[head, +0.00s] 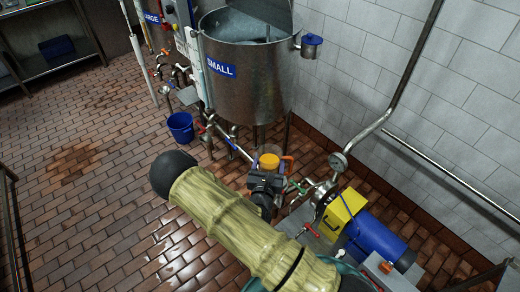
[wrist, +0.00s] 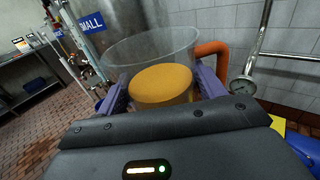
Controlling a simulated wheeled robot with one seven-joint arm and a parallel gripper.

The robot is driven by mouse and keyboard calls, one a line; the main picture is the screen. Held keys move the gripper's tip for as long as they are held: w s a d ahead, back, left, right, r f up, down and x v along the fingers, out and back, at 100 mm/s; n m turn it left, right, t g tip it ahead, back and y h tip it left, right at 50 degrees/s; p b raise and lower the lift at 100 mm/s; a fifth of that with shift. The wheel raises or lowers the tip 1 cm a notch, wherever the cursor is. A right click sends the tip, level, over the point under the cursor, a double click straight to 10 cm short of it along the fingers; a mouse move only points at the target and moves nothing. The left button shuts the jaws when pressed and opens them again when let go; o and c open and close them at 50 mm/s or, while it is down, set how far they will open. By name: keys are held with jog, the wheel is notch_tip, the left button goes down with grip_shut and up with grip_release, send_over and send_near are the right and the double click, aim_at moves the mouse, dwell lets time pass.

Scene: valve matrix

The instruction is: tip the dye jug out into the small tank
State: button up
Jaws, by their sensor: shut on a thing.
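The dye jug (wrist: 160,84) is a clear jug with orange-yellow dye and an orange handle (wrist: 212,50) on its right. My gripper (wrist: 163,96) is shut on it, with purple finger pads against both sides. In the head view the jug (head: 268,161) is small and partly hidden by my gripper (head: 265,182), and looks roughly upright. The small tank (head: 245,90) is a steel drum with a blue SMALL label, standing beyond the jug near the wall. Its hinged lid is raised. The jug is apart from the tank, lower in the picture. The tank's label (wrist: 91,22) also shows in the wrist view.
A blue bucket (head: 180,127) stands on the brick floor left of the tank. Pipes, a gauge (head: 338,161) and a blue pump motor (head: 378,240) lie to the right. A small blue-topped cup (head: 311,45) is on the tank's right side. The left floor is mostly clear.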

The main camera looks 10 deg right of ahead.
jog(key=s+d+f+n+y, duration=0.1)
jog(key=s+d+f+y, duration=0.1)
jog(key=f, duration=0.3)
jog(key=s+d+f+n+y, duration=0.2)
jog(key=d+f+y, duration=0.1)
jog(key=f, duration=0.2)
jog(key=shift+s+d+t, duration=0.3)
jog(key=shift+s+t, duration=0.1)
